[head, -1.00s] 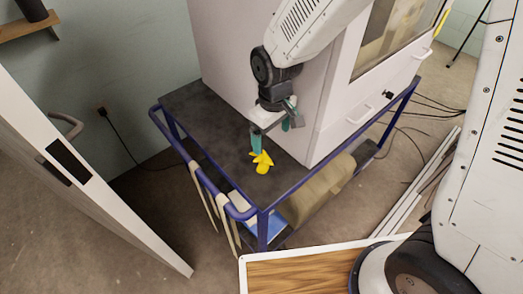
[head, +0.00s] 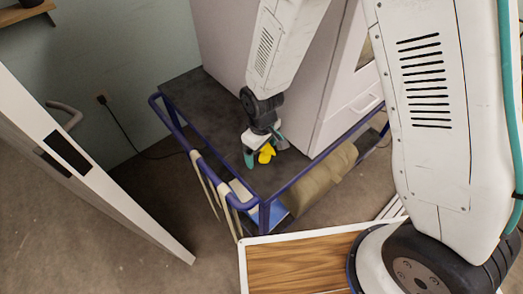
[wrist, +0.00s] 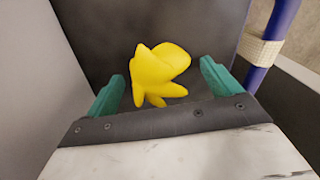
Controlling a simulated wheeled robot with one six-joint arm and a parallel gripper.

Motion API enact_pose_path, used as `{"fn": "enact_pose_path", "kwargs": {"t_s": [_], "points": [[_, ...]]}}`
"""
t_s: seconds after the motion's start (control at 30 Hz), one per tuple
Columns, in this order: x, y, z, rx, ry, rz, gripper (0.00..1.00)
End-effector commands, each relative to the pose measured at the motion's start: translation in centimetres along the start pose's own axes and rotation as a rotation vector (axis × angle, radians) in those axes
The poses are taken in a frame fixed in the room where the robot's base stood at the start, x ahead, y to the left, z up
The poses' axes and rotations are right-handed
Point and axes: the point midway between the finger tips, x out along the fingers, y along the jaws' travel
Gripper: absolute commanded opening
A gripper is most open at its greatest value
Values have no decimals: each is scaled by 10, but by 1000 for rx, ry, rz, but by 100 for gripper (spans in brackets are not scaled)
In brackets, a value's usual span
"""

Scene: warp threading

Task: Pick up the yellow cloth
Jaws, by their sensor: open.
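The yellow cloth (head: 266,154) lies crumpled on the dark top of the blue-framed cart (head: 205,110), near its front corner. It also shows in the wrist view (wrist: 160,75), peaked and folded, between and just beyond the two fingertips. My gripper (head: 264,154) points down over it with its teal fingers spread wide, one on each side; the fingers also show in the wrist view (wrist: 162,82). I see no finger touching the cloth. Part of the cloth is hidden behind the gripper in the head view.
A large white cabinet (head: 325,85) stands on the cart close to the gripper. The cart's blue rail (head: 178,125) runs along its left end. A rolled tan bundle (head: 318,178) lies on the lower shelf. A white door (head: 90,165) stands at left.

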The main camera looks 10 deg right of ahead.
Motion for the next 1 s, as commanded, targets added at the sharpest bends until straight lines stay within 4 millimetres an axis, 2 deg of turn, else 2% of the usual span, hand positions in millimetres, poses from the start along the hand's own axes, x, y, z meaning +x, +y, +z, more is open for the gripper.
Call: {"fn": "enact_pose_path", "kwargs": {"t_s": [0.13, 0.17, 0.3, 0.33, 0.73, 1.0], "points": [[0, -1, 0, -1, 0, 0, 89], [0, -1, 0, -1, 0, 0, 86], [0, -1, -1, -2, 0, 0, 47], [0, -1, -1, -2, 0, 0, 42], [-4, -1, -1, -2, 0, 0, 42], [-28, 0, -1, 0, 4, 0, 42]]}}
